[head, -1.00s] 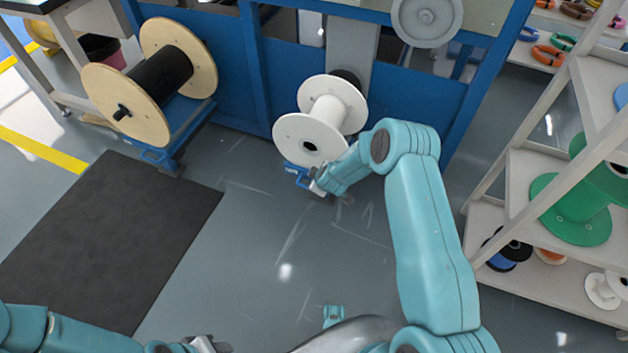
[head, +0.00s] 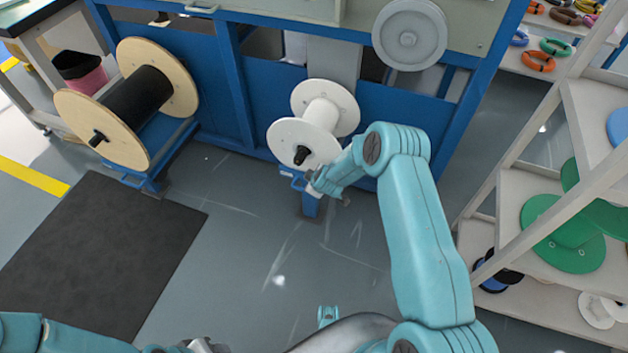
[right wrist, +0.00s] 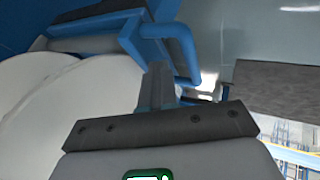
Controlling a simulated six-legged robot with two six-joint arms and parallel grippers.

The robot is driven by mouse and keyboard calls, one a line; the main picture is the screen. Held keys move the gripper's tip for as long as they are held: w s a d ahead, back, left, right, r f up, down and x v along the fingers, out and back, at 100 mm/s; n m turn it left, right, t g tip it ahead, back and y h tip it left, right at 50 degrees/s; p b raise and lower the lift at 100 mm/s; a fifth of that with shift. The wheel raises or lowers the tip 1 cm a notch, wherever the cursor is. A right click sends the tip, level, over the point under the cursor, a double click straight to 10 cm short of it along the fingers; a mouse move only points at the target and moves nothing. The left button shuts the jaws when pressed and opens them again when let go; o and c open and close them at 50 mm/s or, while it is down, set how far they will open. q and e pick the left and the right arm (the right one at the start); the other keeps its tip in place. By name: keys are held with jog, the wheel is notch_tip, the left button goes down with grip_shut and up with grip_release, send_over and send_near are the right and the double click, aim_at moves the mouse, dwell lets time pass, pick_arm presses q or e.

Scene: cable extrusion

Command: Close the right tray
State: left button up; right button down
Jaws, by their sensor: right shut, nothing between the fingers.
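The right tray (head: 297,181) is blue, with the white spool (head: 300,139) on it, at the foot of the blue machine. My right gripper (head: 314,187) is at the tray's front, just below the spool. The right wrist view shows the tray's bent blue handle (right wrist: 182,48) close to the shut, empty fingers (right wrist: 156,85); I cannot tell whether they touch. The spool (right wrist: 75,115) fills the left of that view. My left gripper (head: 203,346) is partly cut off at the bottom edge of the head view, and its jaws cannot be made out.
A wooden-flanged spool (head: 140,100) with black cable sits on another blue tray (head: 165,160) to the left. A dark mat (head: 95,245) lies on the floor before it. A shelf rack (head: 525,210) with green spools stands at right. The floor between is clear.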

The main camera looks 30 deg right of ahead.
pick_arm(q)
jog(key=shift+w+d, duration=0.25)
jog(key=shift+d, duration=0.1)
pick_arm(e)
jog(key=shift+w+d+r, duration=0.2)
jog(key=shift+w, duration=0.1)
